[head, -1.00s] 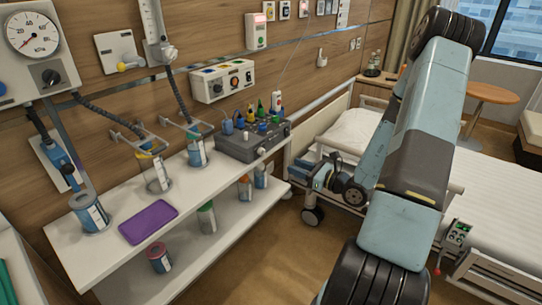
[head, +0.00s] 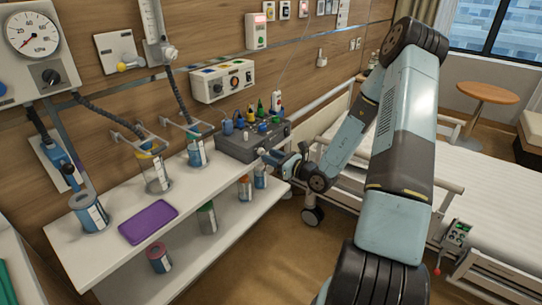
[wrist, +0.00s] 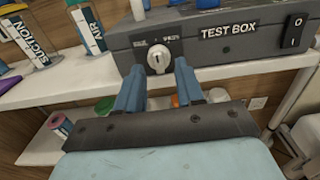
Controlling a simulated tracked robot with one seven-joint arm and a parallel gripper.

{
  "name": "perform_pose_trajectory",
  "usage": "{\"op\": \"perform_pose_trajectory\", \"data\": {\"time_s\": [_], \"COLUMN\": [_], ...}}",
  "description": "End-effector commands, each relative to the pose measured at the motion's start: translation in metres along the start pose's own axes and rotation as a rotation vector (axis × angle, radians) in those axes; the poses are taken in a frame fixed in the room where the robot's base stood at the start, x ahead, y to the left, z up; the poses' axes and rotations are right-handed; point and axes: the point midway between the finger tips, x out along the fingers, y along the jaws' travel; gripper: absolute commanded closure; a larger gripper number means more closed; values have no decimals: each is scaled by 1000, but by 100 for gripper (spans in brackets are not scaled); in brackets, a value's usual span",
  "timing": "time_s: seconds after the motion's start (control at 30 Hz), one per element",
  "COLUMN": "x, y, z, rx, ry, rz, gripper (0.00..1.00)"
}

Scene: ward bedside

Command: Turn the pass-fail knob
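The grey test box (head: 235,147) stands at the right end of the upper white shelf. In the wrist view its front (wrist: 262,47) carries the label "TEST BOX". The white pass-fail knob (wrist: 159,58) sits on that front, with small unreadable print on either side. Its grip looks roughly upright, slightly tilted. My gripper (wrist: 159,69) is open, its two blue fingers apart on the left and right just in front of the knob. I cannot tell whether either finger touches it. In the head view my gripper (head: 270,156) is by the box's right front corner.
A black rocker switch (wrist: 294,30) is on the box's right side. The upper shelf (head: 190,190) holds canisters and a purple tray (head: 148,222). A hospital bed (head: 500,190) stands to the right.

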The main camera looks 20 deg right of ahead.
Motion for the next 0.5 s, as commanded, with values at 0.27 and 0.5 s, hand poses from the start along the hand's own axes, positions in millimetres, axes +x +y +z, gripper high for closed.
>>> {"op": "perform_pose_trajectory", "data": {"time_s": [0.27, 0.5], "x": [16, 17], "y": [0, 0], "z": [0, 0], "rx": [0, 0], "ry": [0, 0], "rz": [0, 0], "gripper": [63, 63]}}
